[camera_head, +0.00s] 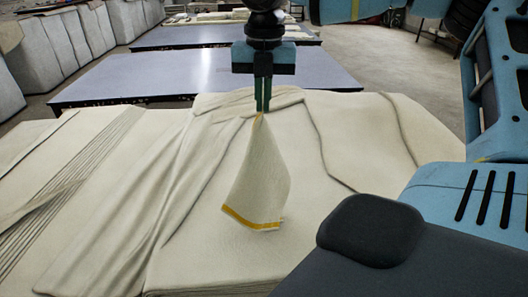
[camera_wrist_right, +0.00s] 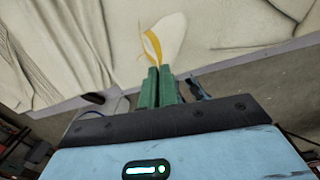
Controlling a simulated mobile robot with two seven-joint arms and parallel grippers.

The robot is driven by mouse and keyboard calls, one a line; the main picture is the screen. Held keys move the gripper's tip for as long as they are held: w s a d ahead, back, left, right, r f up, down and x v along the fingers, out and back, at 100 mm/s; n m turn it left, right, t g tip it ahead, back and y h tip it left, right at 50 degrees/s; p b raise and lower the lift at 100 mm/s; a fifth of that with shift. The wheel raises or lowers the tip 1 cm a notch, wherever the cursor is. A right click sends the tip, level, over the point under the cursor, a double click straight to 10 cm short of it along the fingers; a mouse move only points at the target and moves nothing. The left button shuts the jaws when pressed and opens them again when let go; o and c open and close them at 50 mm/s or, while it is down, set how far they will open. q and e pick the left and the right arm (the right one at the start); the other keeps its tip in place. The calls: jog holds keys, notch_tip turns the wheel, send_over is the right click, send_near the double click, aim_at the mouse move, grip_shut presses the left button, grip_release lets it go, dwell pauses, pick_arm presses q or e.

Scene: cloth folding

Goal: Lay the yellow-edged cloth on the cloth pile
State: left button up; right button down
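The yellow-edged cloth (camera_head: 258,180) is cream with a yellow band near its lower edge. It hangs in folds from my right gripper (camera_head: 262,108), whose green fingers are shut on its top corner. The cloth hangs over the cloth pile (camera_head: 330,240), a wide stack of cream cloths; I cannot tell whether its lower edge touches the pile. In the right wrist view the shut green fingers (camera_wrist_right: 158,72) have part of the cloth (camera_wrist_right: 165,38) with its yellow edge just past their tips. My left gripper is not in view.
Grey-blue tables (camera_head: 190,76) stand behind the pile. Wrapped pale stacks (camera_head: 50,45) line the back left. Grey floor (camera_head: 385,60) is open at the back right. Creases and raised folds run across the left of the pile.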

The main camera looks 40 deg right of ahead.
jog(key=w+d+r+m, duration=0.2)
jog(key=w+d+m, duration=0.2)
jog(key=w+d, duration=0.75)
jog(key=s+a+f, duration=0.7)
jog(key=s+f, duration=0.1)
jog(key=f, duration=0.2)
jog(key=s+a+f, duration=0.8)
jog(key=s+f, duration=0.1)
jog(key=s+a+f, duration=0.8)
jog(key=f, duration=0.2)
jog(key=shift+s+a+f, duration=0.1)
jog(key=shift+s+f, duration=0.1)
jog(key=shift+f, duration=0.1)
dwell(0.7)
jog(key=c, duration=1.2)
grip_release()
jog(key=shift+r, duration=0.1)
